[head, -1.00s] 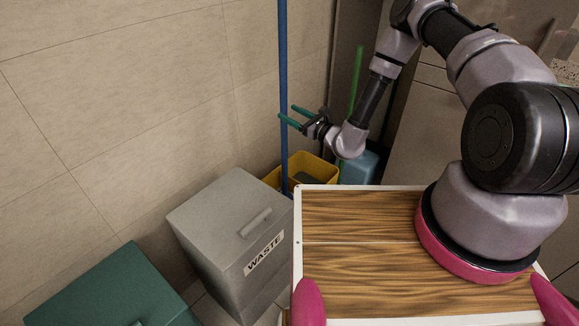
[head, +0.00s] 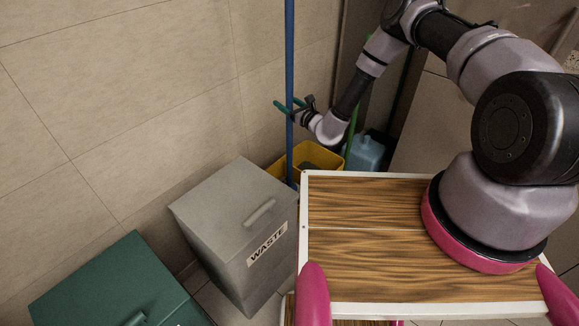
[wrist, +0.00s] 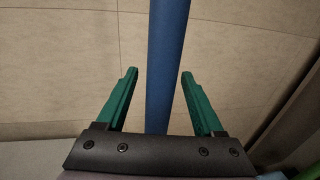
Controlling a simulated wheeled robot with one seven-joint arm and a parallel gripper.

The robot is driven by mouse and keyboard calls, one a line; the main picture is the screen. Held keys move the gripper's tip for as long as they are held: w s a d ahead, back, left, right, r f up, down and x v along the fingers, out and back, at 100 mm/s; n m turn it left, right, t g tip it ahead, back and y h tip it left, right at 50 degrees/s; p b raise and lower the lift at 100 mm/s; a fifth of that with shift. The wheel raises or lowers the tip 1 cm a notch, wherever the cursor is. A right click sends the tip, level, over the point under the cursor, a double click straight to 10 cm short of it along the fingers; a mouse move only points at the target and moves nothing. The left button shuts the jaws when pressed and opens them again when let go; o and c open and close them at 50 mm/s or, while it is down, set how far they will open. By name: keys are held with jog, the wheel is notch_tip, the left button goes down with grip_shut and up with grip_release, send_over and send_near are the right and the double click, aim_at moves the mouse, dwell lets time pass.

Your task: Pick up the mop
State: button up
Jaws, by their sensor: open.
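The mop shows as a long blue upright pole (head: 289,50) close to the tiled wall. Its lower end is hidden behind the grey bin and my wooden top, so I cannot see the mop head. My gripper (head: 279,106) is open, with its green fingers at the pole, above the yellow bucket. In the wrist view the blue pole (wrist: 166,50) runs between the two open fingers of my gripper (wrist: 159,74), with a gap on each side. The fingers are not closed on it.
A grey bin marked WASTE (head: 215,215) stands left of my base, with a green bin (head: 110,285) in front of it. A yellow bucket (head: 328,158), a blue container (head: 366,153) and a green pole (head: 352,125) are below and right of my gripper. The wall (head: 150,90) is close behind.

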jog(key=shift+w+a, duration=0.4)
jog(key=shift+w, duration=0.05)
grip_shut()
dwell(1.1)
